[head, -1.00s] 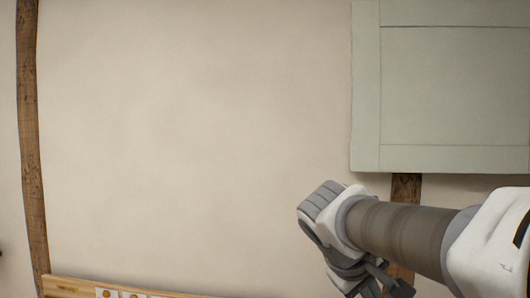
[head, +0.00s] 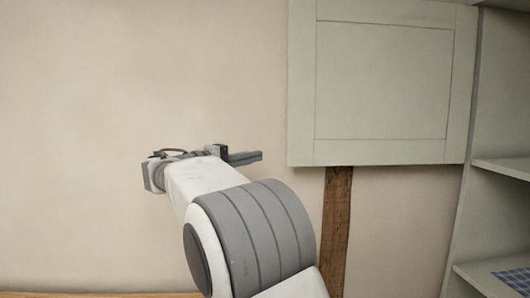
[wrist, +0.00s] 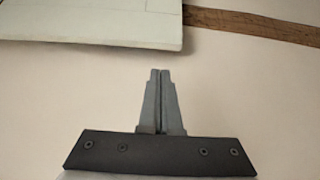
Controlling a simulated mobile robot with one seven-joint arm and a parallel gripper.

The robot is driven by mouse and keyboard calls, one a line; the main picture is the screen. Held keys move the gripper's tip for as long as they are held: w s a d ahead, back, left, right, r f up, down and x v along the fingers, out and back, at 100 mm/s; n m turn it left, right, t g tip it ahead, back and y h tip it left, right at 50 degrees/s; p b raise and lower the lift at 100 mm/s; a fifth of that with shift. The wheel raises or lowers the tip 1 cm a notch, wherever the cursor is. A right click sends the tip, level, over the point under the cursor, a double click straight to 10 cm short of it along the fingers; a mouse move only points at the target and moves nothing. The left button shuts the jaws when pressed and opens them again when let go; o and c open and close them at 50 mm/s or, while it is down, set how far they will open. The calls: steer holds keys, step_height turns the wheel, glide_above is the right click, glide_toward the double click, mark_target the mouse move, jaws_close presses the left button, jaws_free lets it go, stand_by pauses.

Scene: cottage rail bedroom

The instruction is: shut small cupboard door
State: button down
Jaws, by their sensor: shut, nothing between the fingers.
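The pale green cupboard door (head: 381,82) is a framed panel standing open at the upper right of the head view. Its right edge meets the side of the cupboard (head: 497,105), whose shelves are exposed. My gripper (head: 261,156) is just left of the door's lower left corner in the picture, with its fingers pointing right. In the wrist view the fingers (wrist: 160,72) are together and empty, and the door (wrist: 92,18) shows at the upper left, apart from the fingertips. The door's other face is hidden.
A dark timber post (head: 336,225) runs down the plain wall (head: 120,90) below the door. A blue checked item (head: 512,277) lies on a lower shelf. A wooden edge (head: 100,295) runs along the bottom left. The left area before the wall looks clear.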

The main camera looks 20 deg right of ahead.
steer(key=p+x, duration=0.2)
steer(key=x, duration=0.7)
steer(key=shift+d+p, duration=0.2)
steer(key=shift+p, duration=0.1)
steer(key=shift+s+f, duration=0.1)
